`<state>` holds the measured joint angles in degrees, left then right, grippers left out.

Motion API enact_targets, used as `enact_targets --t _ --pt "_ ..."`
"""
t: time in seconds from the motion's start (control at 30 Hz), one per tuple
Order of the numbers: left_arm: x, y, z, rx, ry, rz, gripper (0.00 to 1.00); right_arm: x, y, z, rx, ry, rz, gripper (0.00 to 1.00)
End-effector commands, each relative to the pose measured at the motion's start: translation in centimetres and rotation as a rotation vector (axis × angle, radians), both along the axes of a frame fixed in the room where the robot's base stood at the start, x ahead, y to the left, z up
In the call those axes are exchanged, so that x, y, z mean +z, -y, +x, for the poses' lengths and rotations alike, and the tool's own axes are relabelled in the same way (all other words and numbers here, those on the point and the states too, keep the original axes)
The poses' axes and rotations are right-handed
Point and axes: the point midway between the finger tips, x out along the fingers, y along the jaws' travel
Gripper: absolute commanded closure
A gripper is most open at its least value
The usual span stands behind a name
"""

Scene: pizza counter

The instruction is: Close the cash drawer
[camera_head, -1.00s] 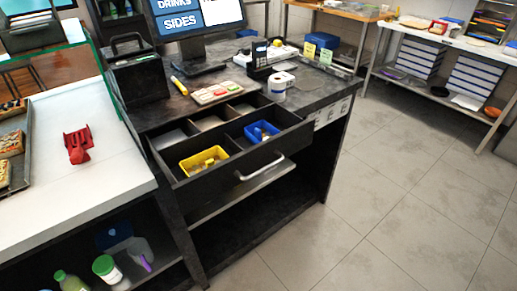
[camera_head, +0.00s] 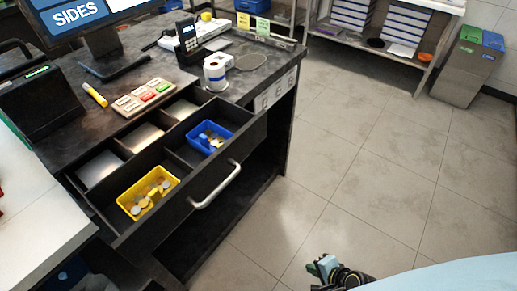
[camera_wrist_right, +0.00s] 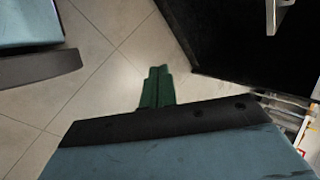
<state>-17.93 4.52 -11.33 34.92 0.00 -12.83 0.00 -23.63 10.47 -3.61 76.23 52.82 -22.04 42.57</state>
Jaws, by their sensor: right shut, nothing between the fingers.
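The black cash drawer (camera_head: 176,208) stands pulled out from the dark counter in the head view. Its silver handle (camera_head: 216,186) is on the front face. Inside lie a yellow coin tray (camera_head: 148,194) and a blue coin tray (camera_head: 209,137), both with coins. My right gripper (camera_head: 322,267) is at the bottom of the head view, in front of and to the right of the drawer, apart from it. In the right wrist view its green fingers (camera_wrist_right: 157,84) are together and empty. Part of a pale handle (camera_wrist_right: 272,14) shows there at upper right. My left gripper is not in view.
On the counter (camera_head: 62,126) are a button pad (camera_head: 144,97), a yellow marker (camera_head: 95,95), a card terminal (camera_head: 188,42) and a paper roll (camera_head: 215,73). A white worktop (camera_head: 40,235) adjoins at left. The tiled floor (camera_head: 370,150) at right is clear. A bin (camera_head: 467,65) stands far right.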

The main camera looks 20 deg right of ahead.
Motion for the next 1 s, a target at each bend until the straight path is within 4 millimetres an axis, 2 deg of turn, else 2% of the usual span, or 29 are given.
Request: enact_targets --t 0.03,0.07,0.1,0.17,0.2,0.3,0.4,0.43,0.5,0.6,0.77,1.0 --pt "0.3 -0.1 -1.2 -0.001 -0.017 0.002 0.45 3.8 -0.1 2.5 -0.119 0.044 0.149 1.0" --pt "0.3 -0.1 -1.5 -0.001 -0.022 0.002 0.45 6.1 -0.3 3.8 -0.186 0.063 0.247 1.0" --pt "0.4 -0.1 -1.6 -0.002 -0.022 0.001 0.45 9.1 -0.6 5.3 -0.264 0.084 0.382 1.0" --pt "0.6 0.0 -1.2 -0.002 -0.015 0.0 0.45 13.9 -1.1 7.2 -0.356 0.105 0.588 1.0" --pt "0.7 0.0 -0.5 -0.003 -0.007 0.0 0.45 17.1 -1.5 8.2 -0.399 0.112 0.719 1.0" --pt "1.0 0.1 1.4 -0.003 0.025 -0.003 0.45 24.3 -2.3 9.5 -0.457 0.102 1.016 1.0" --pt "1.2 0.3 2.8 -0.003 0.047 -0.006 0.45 29.9 -3.0 9.8 -0.469 0.069 1.237 1.0" --pt "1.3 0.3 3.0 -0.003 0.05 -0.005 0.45 31.2 -3.2 9.8 -0.468 0.057 1.289 1.0" --pt "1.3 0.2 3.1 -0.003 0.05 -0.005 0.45 33.5 -3.5 9.7 -0.462 0.035 1.379 1.0" --pt "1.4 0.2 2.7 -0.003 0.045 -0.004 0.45 35.2 -3.8 9.8 -0.456 0.016 1.443 1.0" --pt "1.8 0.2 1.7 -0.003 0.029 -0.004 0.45 35.6 -4.7 11.0 -0.454 0.01 1.461 1.0" --pt "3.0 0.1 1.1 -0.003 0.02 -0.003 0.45 35.7 -7.6 15.1 -0.455 0.013 1.459 1.0"
